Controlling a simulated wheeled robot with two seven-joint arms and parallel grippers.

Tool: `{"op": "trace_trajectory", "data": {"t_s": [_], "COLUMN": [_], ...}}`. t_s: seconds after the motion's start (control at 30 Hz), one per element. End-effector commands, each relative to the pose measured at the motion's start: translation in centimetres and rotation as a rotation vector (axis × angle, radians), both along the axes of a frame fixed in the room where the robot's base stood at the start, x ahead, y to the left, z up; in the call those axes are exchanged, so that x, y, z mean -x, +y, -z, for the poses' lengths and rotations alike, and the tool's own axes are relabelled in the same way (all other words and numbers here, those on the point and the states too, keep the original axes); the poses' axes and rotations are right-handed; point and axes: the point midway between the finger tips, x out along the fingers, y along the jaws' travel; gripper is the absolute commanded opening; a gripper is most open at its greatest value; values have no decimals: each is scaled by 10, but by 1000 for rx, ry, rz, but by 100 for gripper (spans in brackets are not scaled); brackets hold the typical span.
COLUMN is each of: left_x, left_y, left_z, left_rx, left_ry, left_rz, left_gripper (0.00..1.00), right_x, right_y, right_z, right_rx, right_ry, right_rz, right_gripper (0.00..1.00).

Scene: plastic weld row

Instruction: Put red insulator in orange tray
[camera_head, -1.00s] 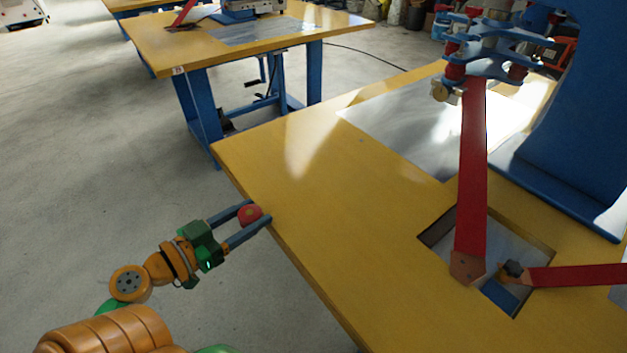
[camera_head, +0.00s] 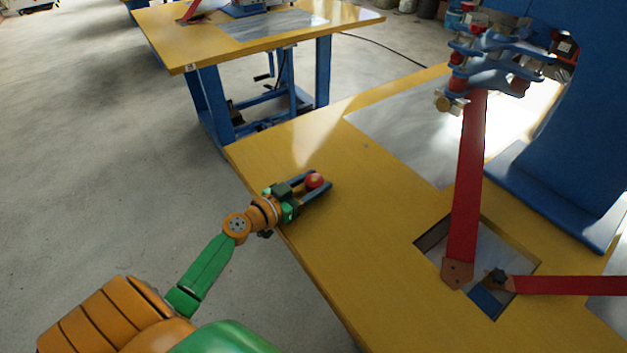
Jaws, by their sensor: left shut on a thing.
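The red insulator (camera_head: 314,181) is a small round red piece between the fingertips of my left gripper (camera_head: 319,186). The gripper is shut on it and shows over the left part of the yellow table (camera_head: 360,240). I cannot tell whether the insulator touches the tabletop. My left arm comes in from the lower left. My right gripper is not in view. I see no orange tray in this view.
A blue machine (camera_head: 575,130) with a red lever (camera_head: 467,190) stands on the right side of the table. A rectangular cutout (camera_head: 435,235) lies at the lever's foot. A metal plate (camera_head: 405,130) lies behind. Another yellow table (camera_head: 190,45) stands behind at the left.

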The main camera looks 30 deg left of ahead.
Motion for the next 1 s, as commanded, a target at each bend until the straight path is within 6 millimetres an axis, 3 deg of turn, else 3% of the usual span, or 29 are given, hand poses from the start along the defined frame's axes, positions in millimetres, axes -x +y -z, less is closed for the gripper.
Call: {"op": "trace_trajectory", "data": {"t_s": [0.17,0.2,0.3,0.67,0.77,1.0], "left_x": [0,0,0,1,18,78], "left_y": [0,0,0,0,4,17], "left_z": [4,3,3,-3,0,-5], "left_rx": [0,1,1,1,0,1], "left_ry": [-1,0,0,1,2,3], "left_rz": [0,0,0,0,-1,-1], "left_gripper": [0,61,86,86,86,86], "right_x": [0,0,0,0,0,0], "right_y": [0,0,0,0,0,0], "right_z": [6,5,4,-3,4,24], "right_rx": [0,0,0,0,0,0], "right_ry": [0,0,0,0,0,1], "right_rz": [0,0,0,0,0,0], "right_gripper": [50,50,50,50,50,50]}}
